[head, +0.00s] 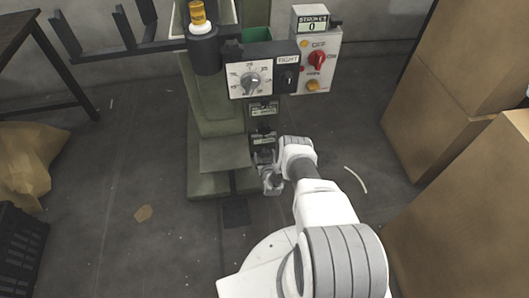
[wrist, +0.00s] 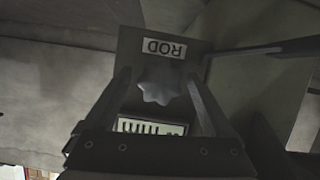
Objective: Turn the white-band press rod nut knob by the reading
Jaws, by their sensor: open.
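The press (head: 222,117) is green, with a white band (head: 201,28) around the dark cylinder at its top. In the wrist view a dark grey lobed knob (wrist: 156,86) sits on a plate under an upside-down label reading ROD (wrist: 164,48). A striped reading window (wrist: 150,127) lies on the other side of the knob, partly covered by my gripper, and I cannot read it. My gripper (wrist: 157,78) is open, with one finger on each side of the knob and visible gaps. In the head view my gripper (head: 270,181) is low at the press's right side, and hides the knob.
Above are a white dial plate (head: 249,80), a black switch (head: 289,79) and a control box with a red knob (head: 317,61); its STROKES counter reads 0. Small labelled units (head: 264,110) run down the column. Cardboard boxes (head: 437,115) stand right, a black crate (head: 20,247) left.

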